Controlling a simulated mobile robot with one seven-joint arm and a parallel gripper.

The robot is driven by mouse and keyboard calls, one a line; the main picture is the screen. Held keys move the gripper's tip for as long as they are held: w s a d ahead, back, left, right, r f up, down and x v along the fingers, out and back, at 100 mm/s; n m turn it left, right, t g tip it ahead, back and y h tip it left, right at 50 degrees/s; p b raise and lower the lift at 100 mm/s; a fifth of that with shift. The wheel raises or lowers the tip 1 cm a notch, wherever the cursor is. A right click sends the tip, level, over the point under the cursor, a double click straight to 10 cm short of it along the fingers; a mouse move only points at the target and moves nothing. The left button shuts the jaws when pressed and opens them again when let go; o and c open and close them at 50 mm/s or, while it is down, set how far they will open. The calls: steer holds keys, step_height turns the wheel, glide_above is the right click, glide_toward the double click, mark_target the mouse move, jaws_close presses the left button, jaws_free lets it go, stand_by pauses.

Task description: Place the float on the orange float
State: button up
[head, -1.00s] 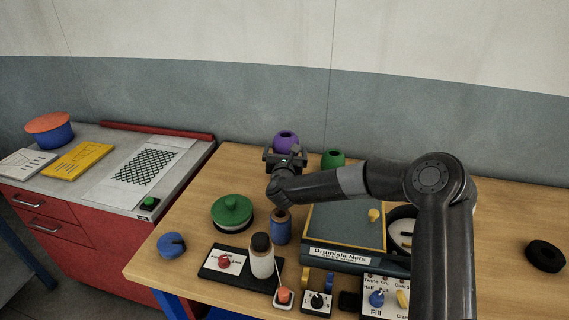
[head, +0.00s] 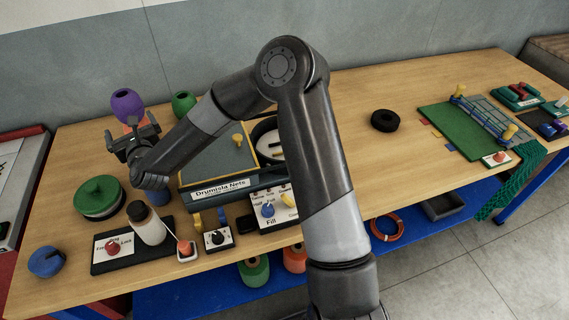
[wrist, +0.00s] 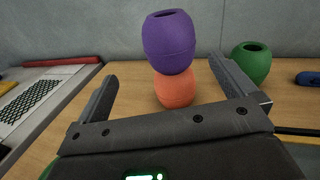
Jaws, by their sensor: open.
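A purple float (head: 126,104) with a dark hole in its top stands on an orange float (wrist: 175,90) near the back wall. The two look stacked, touching and nearly upright; the purple one also shows in the wrist view (wrist: 168,40). In the head view my gripper (head: 131,129) hides most of the orange float. My gripper is open, its fingers spread to either side of the stack in the wrist view. Nothing is held between the fingers, and the stack appears to stand beyond them.
A green float (head: 183,103) stands right of the stack. A blue float (head: 158,192) is partly hidden under my gripper. The panel box (head: 215,150), white bottle (head: 146,224) and green-lidded pot (head: 99,198) stand nearer. Bare wood lies left of the stack.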

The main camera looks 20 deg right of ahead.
steer(key=s+d+r+n+g+h, duration=0.1)
steer(key=s+d+r+n+g, duration=0.25)
steer(key=s+d+n, duration=0.5)
steer(key=s+d+r+n+g+h, duration=0.2)
steer(key=s+d+r+n+g, duration=0.15)
steer(key=s+d+n, duration=0.55)
steer(key=s+d+r+n+g+h, duration=0.15)
steer(key=s+d+r+n, duration=0.25)
steer(key=s+d+n, duration=0.55)
steer(key=s+d+n+g, duration=0.3)
steer(key=s+d+n, duration=0.2)
steer(key=s, duration=0.6)
steer(key=shift+d+f, duration=0.3)
steer(key=shift+d, duration=0.8)
